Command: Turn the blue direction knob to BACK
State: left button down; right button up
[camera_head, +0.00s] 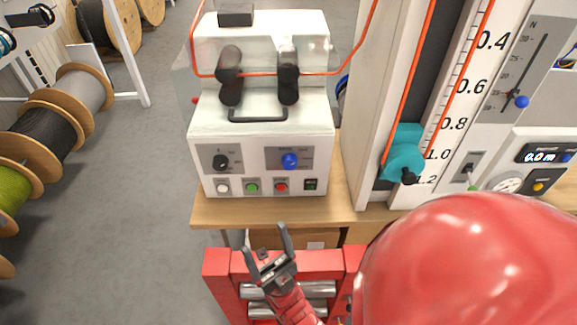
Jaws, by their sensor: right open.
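The blue direction knob (290,161) sits on the right panel of the white machine's front. Small labels stand around it but are too small to read, so I cannot tell which way it is set. My right gripper (266,240) is open and empty in front of the machine, low over the wooden bench's front edge. It is below and slightly left of the blue knob, apart from it. My left gripper does not show.
A black knob (221,162) is left of the blue one. White, green (252,188) and red (281,188) buttons and a dark switch (310,184) lie below. A measuring board (447,110) with a teal clamp (404,155) stands right. Cable reels (82,88) stand left.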

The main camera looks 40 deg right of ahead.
aim_at(288, 160)
jog(key=z, duration=0.4)
jog(key=i+z, duration=0.15)
jog(key=z, duration=0.6)
jog(key=i+j, duration=0.05)
